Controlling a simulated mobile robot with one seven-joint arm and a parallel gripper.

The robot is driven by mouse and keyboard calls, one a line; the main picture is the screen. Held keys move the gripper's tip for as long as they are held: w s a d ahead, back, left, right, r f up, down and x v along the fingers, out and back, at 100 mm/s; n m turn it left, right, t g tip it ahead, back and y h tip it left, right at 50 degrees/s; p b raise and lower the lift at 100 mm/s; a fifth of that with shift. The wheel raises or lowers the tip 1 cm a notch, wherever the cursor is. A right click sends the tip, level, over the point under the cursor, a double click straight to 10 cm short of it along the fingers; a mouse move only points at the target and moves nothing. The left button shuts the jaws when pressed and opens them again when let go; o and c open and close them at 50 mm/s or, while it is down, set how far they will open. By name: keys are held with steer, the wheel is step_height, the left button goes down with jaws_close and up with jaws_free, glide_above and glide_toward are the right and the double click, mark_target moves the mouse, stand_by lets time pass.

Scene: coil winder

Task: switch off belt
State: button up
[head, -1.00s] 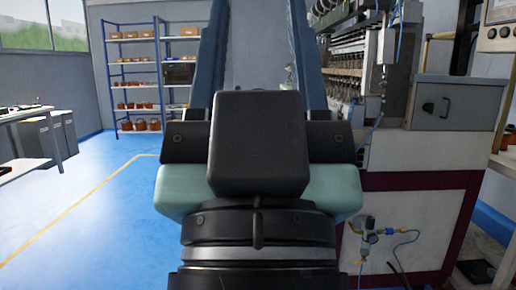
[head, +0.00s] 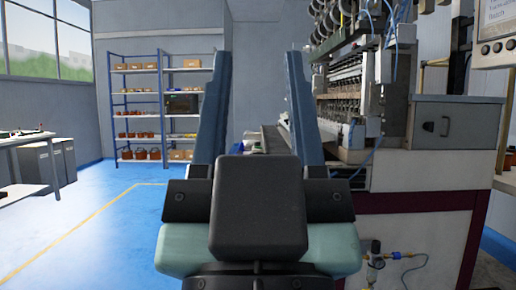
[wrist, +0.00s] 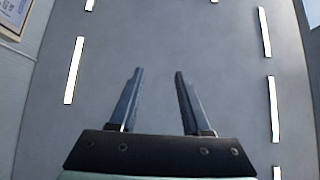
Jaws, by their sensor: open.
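The coil winder (head: 425,175) stands at the right in the head view, with a dark red band. A control panel (head: 497,28) with a lit screen and round buttons below it is cut off at the top right. A panel corner also shows at the top left of the wrist view (wrist: 12,12). A grey strip (head: 272,138), possibly the belt, runs behind my gripper, partly hidden by its right finger. I cannot tell whether it moves. My gripper (head: 258,58) is open and empty, fingers upward, left of the panel and apart from it.
A grey drawer box (head: 457,125) with a handle projects below the panel. A blue shelf rack (head: 155,110) stands at the back, and a workbench (head: 30,140) at the left. The blue floor (head: 85,215) between is clear. The wrist view shows ceiling lights (wrist: 74,70).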

steer(key=shift+r+p, duration=0.45)
steer(key=c, duration=0.5)
step_height(320, 180, up, 38)
steer(key=p, duration=3.8)
jaws_close()
steer(key=shift+f, duration=0.1)
